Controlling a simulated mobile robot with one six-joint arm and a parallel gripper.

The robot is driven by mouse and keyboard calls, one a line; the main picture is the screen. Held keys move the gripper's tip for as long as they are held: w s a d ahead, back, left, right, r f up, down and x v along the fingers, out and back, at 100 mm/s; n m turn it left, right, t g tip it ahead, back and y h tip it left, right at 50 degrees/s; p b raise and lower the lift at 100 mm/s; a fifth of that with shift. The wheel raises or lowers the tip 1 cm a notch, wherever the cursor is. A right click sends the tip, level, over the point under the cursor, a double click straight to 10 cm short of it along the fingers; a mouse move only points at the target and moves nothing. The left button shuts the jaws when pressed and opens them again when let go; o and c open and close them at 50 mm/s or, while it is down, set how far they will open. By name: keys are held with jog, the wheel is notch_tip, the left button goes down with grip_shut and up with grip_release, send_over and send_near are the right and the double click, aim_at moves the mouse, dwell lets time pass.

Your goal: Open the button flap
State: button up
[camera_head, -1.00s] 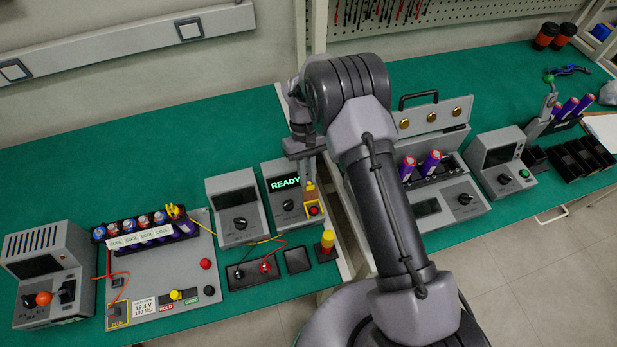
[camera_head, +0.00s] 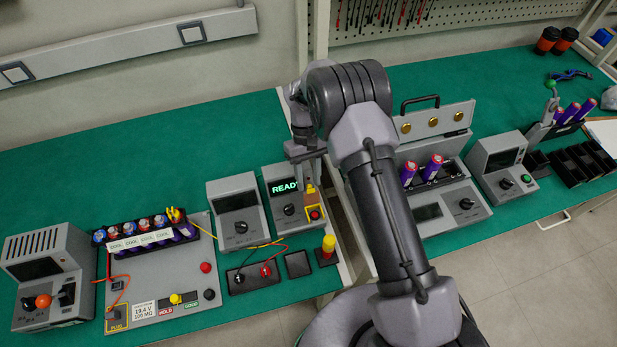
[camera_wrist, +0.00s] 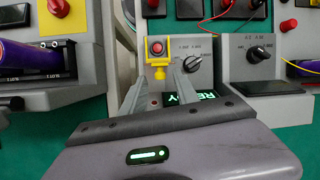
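The button flap (camera_head: 311,198) is a yellow-amber piece on the grey unit with the lit READY screen (camera_head: 284,187). The red button (camera_head: 315,214) below it sits in a yellow frame and shows plainly in the wrist view (camera_wrist: 157,47). In the head view the flap seems to stand up behind the button; its exact angle is unclear. My gripper (camera_head: 308,178) hangs over the unit, just behind the flap. In the wrist view its two fingers (camera_wrist: 163,75) are apart, with the yellow tab between or just beyond their tips. Contact cannot be told.
A grey meter (camera_head: 238,210) stands to the left, and a yellow-capped post (camera_head: 328,246) in front. Red and yellow wires (camera_head: 262,258) cross the bench there. An open-lidded grey case (camera_head: 437,200) stands to the right. Green bench top is clear behind the units.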

jog(key=p+v, duration=0.4)
jog(key=v, duration=1.3)
jog(key=shift+r, duration=0.2)
jog(key=shift+w, duration=0.1)
jog(key=s+d+r+m+t+y+b, duration=0.1)
jog(key=s+d+r+m+t+b, duration=0.2)
jog(key=r, duration=0.5)
jog(key=s+d+r+m+t+y+b, duration=0.1)
jog(key=s+d+r+b, duration=0.2)
jog(key=s+r, duration=0.3)
jog(key=s+d+f+m+t+b, duration=0.1)
jog(key=s+d+m+t+b, duration=0.1)
jog(key=s, duration=0.8)
jog(key=s+d+f+m+t+b, duration=0.2)
jog(key=s+m+t+b, duration=0.1)
jog(key=s, duration=0.7)
jog(key=shift+s+d+m+t+y+b, duration=0.3)
jog(key=shift+s+d+t, duration=0.05)
jog(key=shift+t, duration=0.25)
jog(key=shift+f, duration=0.1)
jog(key=shift+c, duration=0.5)
